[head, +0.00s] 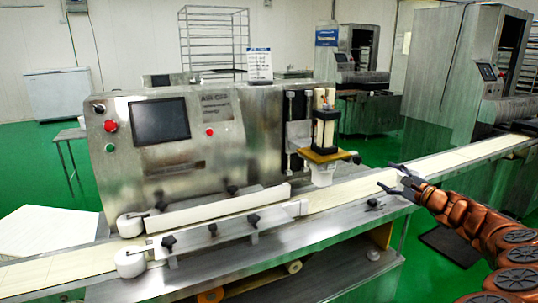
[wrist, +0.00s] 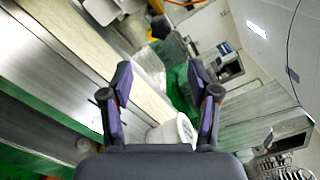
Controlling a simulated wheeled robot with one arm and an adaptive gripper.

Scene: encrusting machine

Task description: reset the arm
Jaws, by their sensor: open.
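My gripper (head: 386,177) is at the right in the head view, at the end of my orange-brown arm. It is over or beside the near edge of the conveyor belt (head: 440,162), right of the encrusting machine (head: 180,140). In the wrist view my gripper (wrist: 160,74) has its two dark purple fingers spread wide. No object is held between the fingertips. A white rounded thing (wrist: 180,132) shows behind the right finger, partly hidden; I cannot tell what it is.
The machine's nozzle unit (head: 323,140) stands over the belt, left of my gripper. White guide rails (head: 225,212) line the belt at the front left. Tall steel cabinets (head: 465,75) stand at the back right. Green floor shows beyond the belt.

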